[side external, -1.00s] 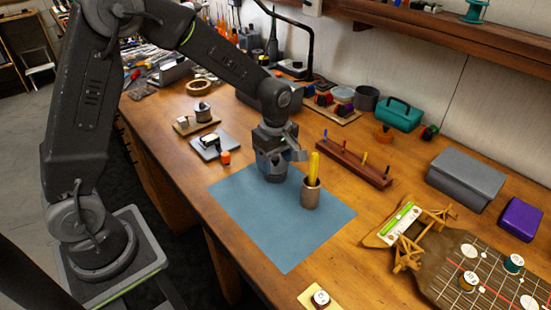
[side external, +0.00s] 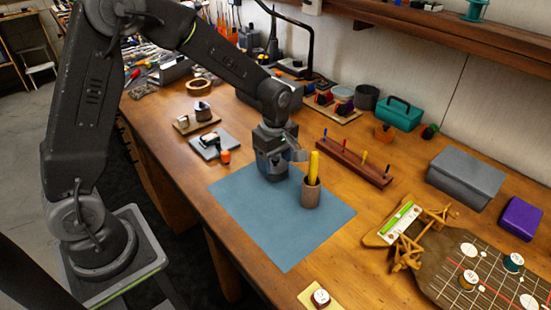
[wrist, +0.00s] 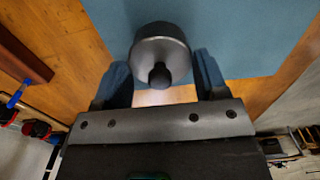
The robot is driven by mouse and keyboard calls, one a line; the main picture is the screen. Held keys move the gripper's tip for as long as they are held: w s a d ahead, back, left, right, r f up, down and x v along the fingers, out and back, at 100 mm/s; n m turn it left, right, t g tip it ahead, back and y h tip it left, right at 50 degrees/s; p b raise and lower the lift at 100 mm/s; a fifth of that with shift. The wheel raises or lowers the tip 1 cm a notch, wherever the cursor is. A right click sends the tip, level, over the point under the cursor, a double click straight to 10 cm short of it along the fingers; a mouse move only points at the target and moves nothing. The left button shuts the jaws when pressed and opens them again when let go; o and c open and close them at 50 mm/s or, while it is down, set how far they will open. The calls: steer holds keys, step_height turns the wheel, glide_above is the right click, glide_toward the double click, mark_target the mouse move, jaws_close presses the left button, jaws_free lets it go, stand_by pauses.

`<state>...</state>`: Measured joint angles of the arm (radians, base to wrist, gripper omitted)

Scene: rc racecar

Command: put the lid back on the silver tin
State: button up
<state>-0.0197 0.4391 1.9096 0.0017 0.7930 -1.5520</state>
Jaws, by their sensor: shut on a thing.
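A round silver piece with a dark knob (wrist: 160,50), which looks like the lid, lies between the two fingers in the wrist view. My gripper (wrist: 162,80) is shut on it, with one finger on each side. In the side external view my gripper (side external: 278,160) points down, low over the back part of the blue mat. It hides most of what is in its grasp there. I cannot tell whether the lid rests on the silver tin or how much of the tin is below it.
A brown cup (side external: 310,194) with a yellow stick stands on the blue mat (side external: 285,235), close right of my gripper. A peg rack (side external: 350,163) lies behind it. A grey plate (side external: 214,151) with small items lies left. The mat's front is clear.

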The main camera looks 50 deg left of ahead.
steer(key=o, duration=1)
steer(key=shift+o, duration=0.3)
steer(key=shift+r, duration=3.5)
steer(key=shift+c, duration=0.4)
jaws_close()
steer(key=shift+f, duration=0.25)
